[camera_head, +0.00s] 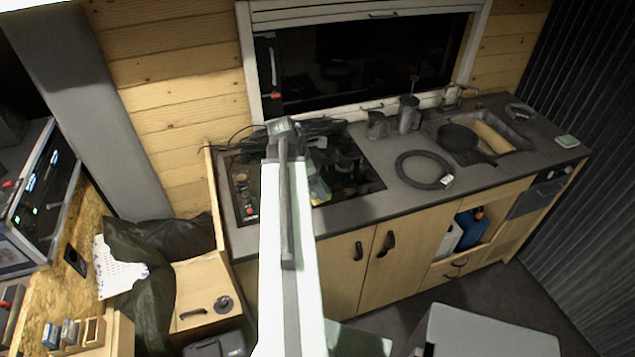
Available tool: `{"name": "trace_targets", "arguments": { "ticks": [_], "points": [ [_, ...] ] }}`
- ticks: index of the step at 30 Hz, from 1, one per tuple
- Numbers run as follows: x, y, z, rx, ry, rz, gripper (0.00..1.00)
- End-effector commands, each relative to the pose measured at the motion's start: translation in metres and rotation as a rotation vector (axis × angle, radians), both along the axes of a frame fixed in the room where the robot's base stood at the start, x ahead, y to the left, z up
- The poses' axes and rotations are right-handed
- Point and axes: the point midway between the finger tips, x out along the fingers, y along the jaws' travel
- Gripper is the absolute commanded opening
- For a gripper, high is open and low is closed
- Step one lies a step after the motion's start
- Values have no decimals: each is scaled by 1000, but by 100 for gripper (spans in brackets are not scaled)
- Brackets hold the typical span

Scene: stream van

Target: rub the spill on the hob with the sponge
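The dark hob (362,183) is set into the left part of the grey counter. My white arm reaches up over it and hides its middle. The far end of my arm is above the hob's back edge. My gripper's fingers cannot be made out against the dark hob, nor whether they hold anything. A small yellowish and grey-green patch (319,190) shows just right of my arm; I cannot tell whether it is the spill or an object. A small green-topped block (568,141), possibly the sponge, lies at the counter's far right end.
A coiled dark hose (424,170) lies right of the hob. A dark pan (460,138) rests over the sink (497,137). A metal mug (409,114) stands behind the hose. Dark cables lie along the hob's back edge. A pale box (480,332) stands on the floor in front.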

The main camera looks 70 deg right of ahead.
Motion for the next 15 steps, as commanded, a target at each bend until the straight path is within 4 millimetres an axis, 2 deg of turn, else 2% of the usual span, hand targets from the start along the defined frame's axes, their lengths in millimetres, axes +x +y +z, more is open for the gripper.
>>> {"name": "trace_targets", "arguments": {
  "ticks": [1, 6, 15],
  "points": [
    [1, 0, 13, 0, -1, 1, 20],
    [0, 0, 30, 0, 0, 0, 20],
    [-1, 0, 28, -1, 2, 0, 20]
  ]
}}
